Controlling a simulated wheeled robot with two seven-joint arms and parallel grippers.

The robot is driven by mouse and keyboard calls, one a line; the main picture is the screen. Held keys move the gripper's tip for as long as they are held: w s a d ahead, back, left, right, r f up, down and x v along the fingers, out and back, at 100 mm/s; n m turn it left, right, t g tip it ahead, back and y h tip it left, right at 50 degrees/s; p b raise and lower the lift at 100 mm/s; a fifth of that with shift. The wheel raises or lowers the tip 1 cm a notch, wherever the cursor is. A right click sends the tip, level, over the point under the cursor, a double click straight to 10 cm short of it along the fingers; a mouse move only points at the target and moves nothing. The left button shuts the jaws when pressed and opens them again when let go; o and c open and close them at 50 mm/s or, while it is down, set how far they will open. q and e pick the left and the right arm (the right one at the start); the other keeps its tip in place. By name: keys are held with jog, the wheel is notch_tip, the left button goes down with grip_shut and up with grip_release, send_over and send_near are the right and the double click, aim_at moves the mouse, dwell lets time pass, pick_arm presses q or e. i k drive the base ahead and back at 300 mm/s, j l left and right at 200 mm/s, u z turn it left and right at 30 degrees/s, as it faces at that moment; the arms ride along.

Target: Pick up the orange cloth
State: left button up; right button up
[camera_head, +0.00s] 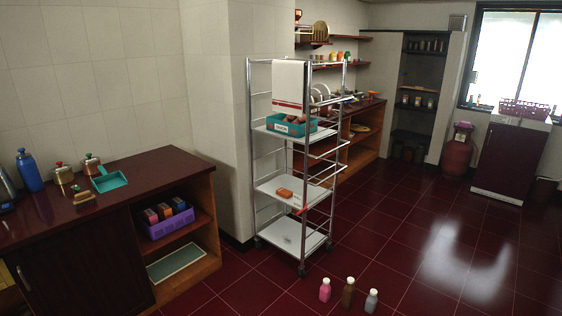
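A small, flat orange item (284,193) lies on the middle white shelf of the metal trolley (304,225). It is the only thing in view that looks like the orange cloth, but it is too small to tell whether it is folded cloth. A thin orange-red piece (299,210) shows near that shelf's front edge. Neither of my grippers is in view.
The trolley's upper shelf holds a teal crate (272,127); a white towel (290,80) hangs above. Several bottles, including a pink one (325,290), stand on the floor before the trolley. A dark cabinet (85,265) stands left.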

aim_at(282, 192)
jog(key=i, duration=0.75)
jog(key=i+j+z, duration=0.1)
jog(key=i, duration=0.65)
jog(key=i+j, duration=0.15)
jog(key=i, duration=0.55)
